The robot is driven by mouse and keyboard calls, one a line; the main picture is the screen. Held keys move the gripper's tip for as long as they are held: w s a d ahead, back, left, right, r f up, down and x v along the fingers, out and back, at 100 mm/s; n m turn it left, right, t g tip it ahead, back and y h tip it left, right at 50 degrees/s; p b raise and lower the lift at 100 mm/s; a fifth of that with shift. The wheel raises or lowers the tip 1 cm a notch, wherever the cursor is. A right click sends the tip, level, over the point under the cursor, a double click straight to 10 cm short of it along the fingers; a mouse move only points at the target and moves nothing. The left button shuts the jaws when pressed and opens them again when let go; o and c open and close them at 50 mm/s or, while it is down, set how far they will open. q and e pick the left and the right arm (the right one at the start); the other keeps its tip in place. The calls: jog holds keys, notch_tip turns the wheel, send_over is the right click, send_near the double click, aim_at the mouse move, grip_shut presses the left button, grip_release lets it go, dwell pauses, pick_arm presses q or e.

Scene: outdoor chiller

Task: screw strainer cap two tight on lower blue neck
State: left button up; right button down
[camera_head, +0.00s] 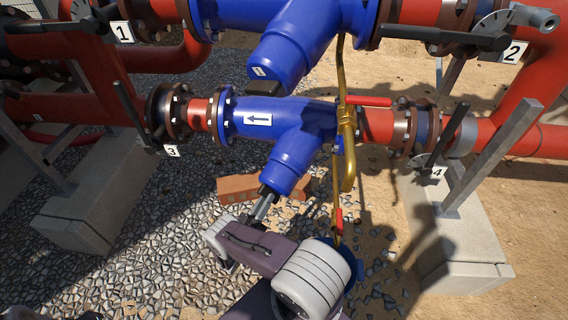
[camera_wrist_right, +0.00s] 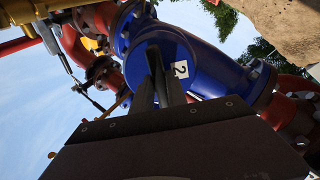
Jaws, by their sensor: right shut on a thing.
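The lower blue strainer (camera_head: 312,115) has a white arrow label, and its branch neck (camera_head: 308,143) slants down and left. A blue cap (camera_head: 286,174) sits at the neck's lower end, in line with it. I cannot tell how tight it is. In the right wrist view the blue cap (camera_wrist_right: 200,52) carries a white label "2". My right gripper (camera_head: 266,192) is shut on the cap's end from below; its dark fingers (camera_wrist_right: 158,75) also show in the wrist view. The contact is partly hidden. My left gripper is not in view.
The upper blue strainer (camera_head: 285,45) hangs above. A brass pipe (camera_head: 346,120) with a red-handled valve (camera_head: 368,101) runs close right of the neck. A brick (camera_head: 240,188) lies on the gravel behind my gripper. Concrete blocks (camera_head: 460,245) stand right and left.

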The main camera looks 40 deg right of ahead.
jog(key=m+p, duration=0.1)
jog(key=m, duration=0.2)
jog(key=r+m+p, duration=0.1)
jog(key=m+p, duration=0.1)
jog(key=m, duration=0.1)
jog(key=shift+d+r, duration=0.1)
jog(key=shift+f+m, duration=0.3)
jog(key=shift+f, duration=0.25)
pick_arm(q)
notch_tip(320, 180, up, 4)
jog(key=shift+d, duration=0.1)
pick_arm(e)
jog(key=c, duration=1.3)
grip_release()
jog(key=shift+o, duration=0.7)
